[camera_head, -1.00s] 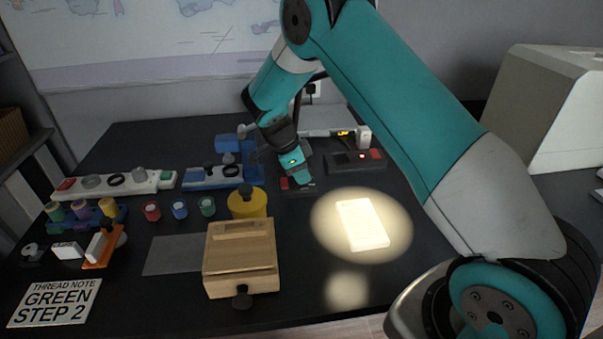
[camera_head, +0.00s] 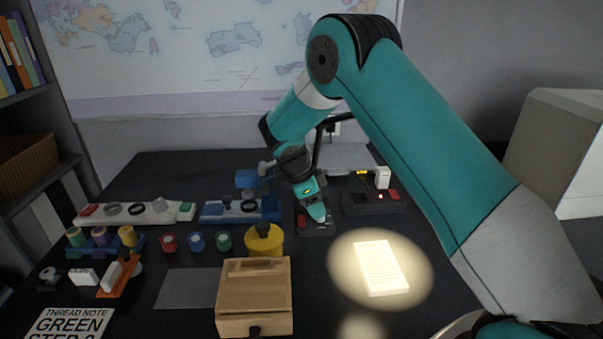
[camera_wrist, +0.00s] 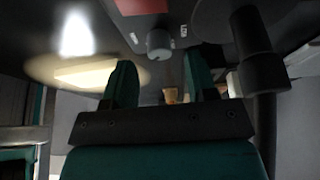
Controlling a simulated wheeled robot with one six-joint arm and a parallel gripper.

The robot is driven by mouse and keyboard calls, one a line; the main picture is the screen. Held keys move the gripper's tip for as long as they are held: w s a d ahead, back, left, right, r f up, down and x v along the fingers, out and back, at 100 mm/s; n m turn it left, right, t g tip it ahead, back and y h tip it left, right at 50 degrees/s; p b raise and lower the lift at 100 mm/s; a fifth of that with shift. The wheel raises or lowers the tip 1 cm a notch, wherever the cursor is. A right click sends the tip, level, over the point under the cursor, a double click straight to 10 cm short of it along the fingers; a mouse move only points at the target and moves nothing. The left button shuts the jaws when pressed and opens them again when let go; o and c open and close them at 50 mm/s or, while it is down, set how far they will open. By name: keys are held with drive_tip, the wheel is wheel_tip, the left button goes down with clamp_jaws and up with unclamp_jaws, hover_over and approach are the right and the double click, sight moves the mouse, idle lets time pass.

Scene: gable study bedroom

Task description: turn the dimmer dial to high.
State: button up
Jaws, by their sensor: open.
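The dimmer (camera_head: 318,230) is a small dark plate with a red part at its left, on the black desk. Its grey round dial (camera_wrist: 158,43) shows in the wrist view, beside the red part (camera_wrist: 140,6), with small pale marks around it. My gripper (camera_head: 317,212) hangs over the dimmer and hides the dial in the head view. In the wrist view my gripper (camera_wrist: 158,72) has its two teal fingers apart, with the dial in line with the gap, just past the fingertips. I cannot tell whether they touch it.
A lamp's dark post (camera_wrist: 262,60) stands close to my gripper. A dark box with a red button (camera_head: 372,203) lies to the right, a blue device (camera_head: 240,208) and a yellow pot (camera_head: 265,241) to the left. A wooden box (camera_head: 254,295) and a lit white pad (camera_head: 381,268) are nearer.

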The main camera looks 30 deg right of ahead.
drive_tip(key=p+v, duration=0.1)
drive_tip(key=v, duration=1.3)
drive_tip(key=shift+a+r, duration=0.15)
drive_tip(key=shift+r, duration=0.15)
drive_tip(key=s+d+n+t+y+p, duration=0.1)
drive_tip(key=s+d+n+t+p, duration=0.15)
drive_tip(key=s+n+p, duration=0.4)
drive_tip(key=s+d+n+t+y+p, duration=0.1)
drive_tip(key=s+n+t+p, duration=0.2)
drive_tip(key=n+p, duration=0.7)
drive_tip(key=shift+n, duration=0.75)
drive_tip(key=b+x, duration=0.4)
drive_tip(key=x, duration=0.2)
drive_tip(key=b+x, duration=0.5)
drive_tip(key=x, duration=0.1)
drive_tip(key=b+x, duration=0.5)
drive_tip(key=shift+w+f, duration=0.3)
drive_tip(key=shift+w, duration=0.2)
